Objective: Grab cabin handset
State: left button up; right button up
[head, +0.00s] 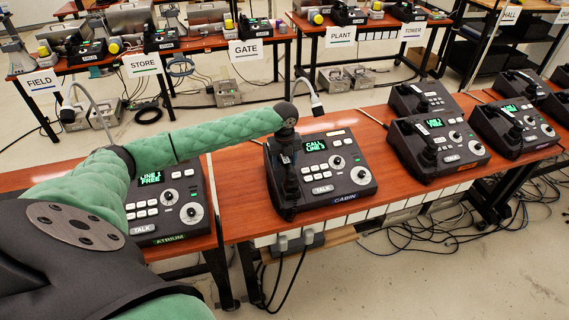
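The cabin phone (347,186) is a black console with a blue CABIN label, a lit green CALL screen, several white buttons and a dial. It stands on the near wooden table. Its dark handset (291,191) lies along the console's left side, its upper part hidden by my gripper. My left arm, in a green quilted sleeve, reaches in from the left. Its dark gripper (288,158) points down at the upper end of the handset. The fingers blend with the black handset, so I cannot tell whether they are closed on it. My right gripper is not in view.
The atrium phone (168,207) stands to the left, partly behind my arm. Several similar phones, such as one showing FREE (437,143), stand to the right. A thin grey gooseneck (309,91) rises behind the cabin phone. Cables (420,240) lie on the floor.

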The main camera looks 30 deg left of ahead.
pick_arm(q)
jog(key=c, duration=1)
jog(key=shift+o, duration=0.2)
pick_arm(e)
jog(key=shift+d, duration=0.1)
pick_arm(q)
jog(key=shift+r, duration=0.1)
